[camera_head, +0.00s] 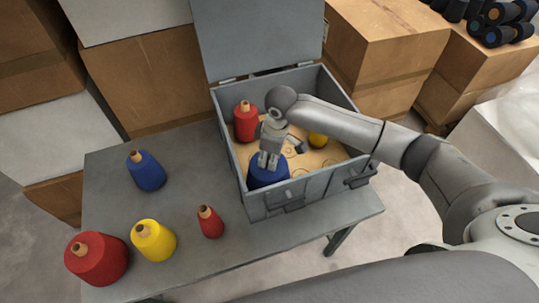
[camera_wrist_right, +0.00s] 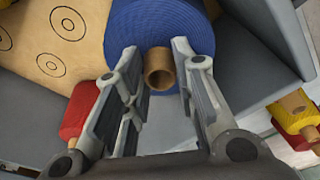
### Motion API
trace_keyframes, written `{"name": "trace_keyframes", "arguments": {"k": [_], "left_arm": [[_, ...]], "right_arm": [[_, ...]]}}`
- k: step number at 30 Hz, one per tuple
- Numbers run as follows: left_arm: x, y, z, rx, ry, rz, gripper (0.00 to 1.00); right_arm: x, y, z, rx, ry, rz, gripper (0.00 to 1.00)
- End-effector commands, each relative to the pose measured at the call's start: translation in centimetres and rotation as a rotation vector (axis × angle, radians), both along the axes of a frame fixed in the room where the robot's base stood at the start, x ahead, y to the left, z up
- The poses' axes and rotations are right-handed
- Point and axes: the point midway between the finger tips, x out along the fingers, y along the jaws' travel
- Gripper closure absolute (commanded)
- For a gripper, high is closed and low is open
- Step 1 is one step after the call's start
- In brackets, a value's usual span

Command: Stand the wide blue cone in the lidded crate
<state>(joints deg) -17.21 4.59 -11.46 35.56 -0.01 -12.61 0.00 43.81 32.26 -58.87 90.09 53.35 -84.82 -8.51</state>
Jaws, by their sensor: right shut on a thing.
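The wide blue cone (camera_head: 266,176) is inside the grey crate (camera_head: 318,191), in its front left corner as the head view shows it. It looks upright. My right gripper (camera_head: 268,160) reaches down over it and is shut on its top. In the right wrist view the blue cone (camera_wrist_right: 190,22) shows its tan tube end between the two fingers (camera_wrist_right: 156,62). The crate's lid (camera_head: 258,38) stands open at the back. The cone's base is hidden by the crate's front wall. My left gripper is not in view.
On the table (camera_head: 187,199) are a narrower blue cone (camera_head: 147,172), a yellow cone (camera_head: 154,241) and two red cones (camera_head: 97,260).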

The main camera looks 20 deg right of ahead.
Motion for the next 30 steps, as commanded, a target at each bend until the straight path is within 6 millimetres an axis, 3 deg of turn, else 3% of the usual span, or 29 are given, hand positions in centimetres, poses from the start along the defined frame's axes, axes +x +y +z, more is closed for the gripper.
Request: {"name": "trace_keyframes", "arguments": {"k": [4, 5, 10, 22, 30], "left_arm": [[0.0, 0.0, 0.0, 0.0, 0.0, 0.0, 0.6], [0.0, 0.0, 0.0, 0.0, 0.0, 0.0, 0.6], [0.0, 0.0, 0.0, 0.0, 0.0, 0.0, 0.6], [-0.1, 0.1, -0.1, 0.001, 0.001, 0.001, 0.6], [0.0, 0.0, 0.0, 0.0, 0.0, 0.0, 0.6]], "right_arm": [[0.2, 0.1, 0.0, 0.004, -0.005, 0.001, 1.0], [0.2, 0.1, 0.0, 0.004, -0.007, 0.001, 0.72], [0.1, 0.1, -0.1, 0.002, -0.004, 0.001, 0.5], [-0.1, -0.1, 0.1, -0.002, 0.001, 0.0, 0.49], [-0.2, -0.6, 5.1, 0.001, -0.006, 0.001, 0.49]]}}
